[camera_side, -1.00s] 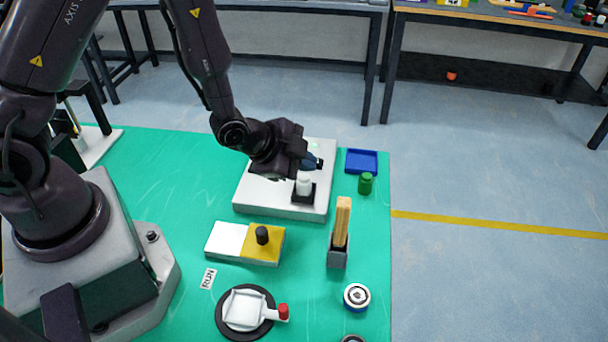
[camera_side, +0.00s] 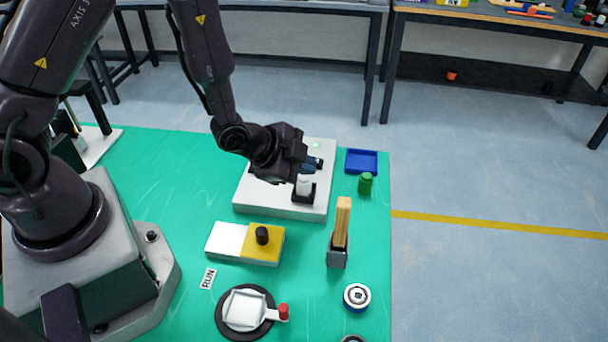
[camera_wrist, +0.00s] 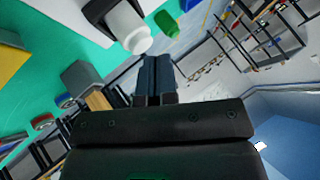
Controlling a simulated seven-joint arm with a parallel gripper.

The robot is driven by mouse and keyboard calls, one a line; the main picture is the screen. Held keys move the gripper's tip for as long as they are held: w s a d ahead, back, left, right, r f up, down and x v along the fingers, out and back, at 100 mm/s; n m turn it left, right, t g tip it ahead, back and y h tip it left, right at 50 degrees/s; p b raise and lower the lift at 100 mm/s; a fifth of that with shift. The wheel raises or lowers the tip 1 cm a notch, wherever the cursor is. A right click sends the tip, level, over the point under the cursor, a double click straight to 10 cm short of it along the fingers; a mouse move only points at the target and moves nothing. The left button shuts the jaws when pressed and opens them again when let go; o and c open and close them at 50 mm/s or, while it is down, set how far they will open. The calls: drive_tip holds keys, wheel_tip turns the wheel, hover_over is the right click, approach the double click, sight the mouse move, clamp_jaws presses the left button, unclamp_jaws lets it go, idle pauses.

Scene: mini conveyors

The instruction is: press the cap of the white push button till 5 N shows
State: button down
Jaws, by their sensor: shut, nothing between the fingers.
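The white push button (camera_side: 304,186) stands upright on a black base on the right part of a light grey panel (camera_side: 270,206). Its white cap also shows in the wrist view (camera_wrist: 136,38), at the upper left of the fingertips. My gripper (camera_side: 313,164) is shut and empty, with its dark blue fingers just above and behind the cap in the side view. In the wrist view the fingers (camera_wrist: 157,62) lie together, with the cap beside them. I cannot tell whether they touch it. No force reading is legible.
A green cylinder (camera_side: 365,184) and a blue tray (camera_side: 362,161) stand right of the panel. A yellow and white block with a black knob (camera_side: 262,235) and a grey holder with a wooden piece (camera_side: 341,225) stand in front.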

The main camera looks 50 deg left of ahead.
sight(304, 179)
drive_tip(key=shift+f, duration=0.4)
idle(0.6)
drive_tip(key=shift+r, duration=0.85)
drive_tip(key=shift+r, duration=2.5)
